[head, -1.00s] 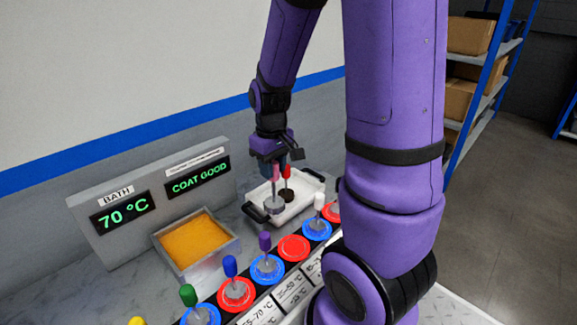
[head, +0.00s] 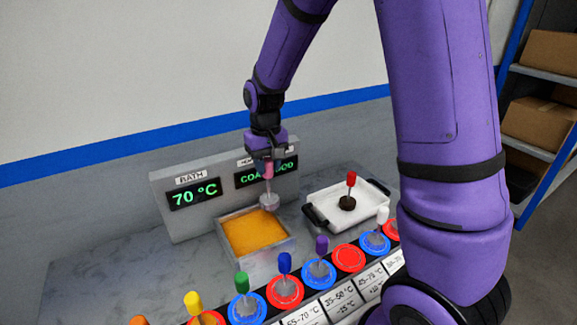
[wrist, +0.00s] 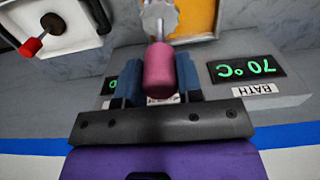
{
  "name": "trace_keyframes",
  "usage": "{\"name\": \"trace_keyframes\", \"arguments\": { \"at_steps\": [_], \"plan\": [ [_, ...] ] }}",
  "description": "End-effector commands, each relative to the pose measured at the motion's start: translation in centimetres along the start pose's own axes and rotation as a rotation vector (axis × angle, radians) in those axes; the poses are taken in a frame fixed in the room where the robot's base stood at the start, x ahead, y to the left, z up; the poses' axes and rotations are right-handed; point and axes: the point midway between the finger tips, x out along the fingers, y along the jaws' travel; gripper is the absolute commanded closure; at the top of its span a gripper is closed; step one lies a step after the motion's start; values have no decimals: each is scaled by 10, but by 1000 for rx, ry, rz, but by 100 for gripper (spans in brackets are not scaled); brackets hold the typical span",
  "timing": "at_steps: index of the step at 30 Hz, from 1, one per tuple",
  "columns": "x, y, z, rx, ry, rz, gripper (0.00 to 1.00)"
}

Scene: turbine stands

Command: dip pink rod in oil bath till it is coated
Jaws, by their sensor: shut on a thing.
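My gripper (head: 267,160) is shut on the pink handle of the pink rod (head: 268,172). The rod hangs upright with its pale grey disc (head: 269,201) at the bottom. The disc appears above the far right part of the oil bath (head: 268,268), clear of the orange oil (head: 248,232). In the wrist view, the pink handle (wrist: 159,72) sits between the jaws, and the grey disc overlaps the edge of the orange oil (wrist: 197,14). The bath display (head: 195,194) reads 70 °C.
A white tray (head: 322,222) with black handles stands right of the bath and holds a red-handled rod (head: 350,190) with a dark disc. In front runs a row of red and blue holders with several coloured rods, including purple (head: 321,246) and blue (head: 285,264).

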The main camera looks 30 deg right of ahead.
Motion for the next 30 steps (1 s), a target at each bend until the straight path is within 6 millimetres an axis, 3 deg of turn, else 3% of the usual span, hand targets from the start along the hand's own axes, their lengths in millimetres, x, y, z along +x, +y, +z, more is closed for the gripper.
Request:
{"name": "trace_keyframes", "arguments": {
  "at_steps": [9,21,30],
  "plan": [
    [0,-45,-41,-3,2,0,100],
    [69,-42,-38,0,-2,0,100],
    [85,-42,-38,0,1,0,100]
  ]
}}
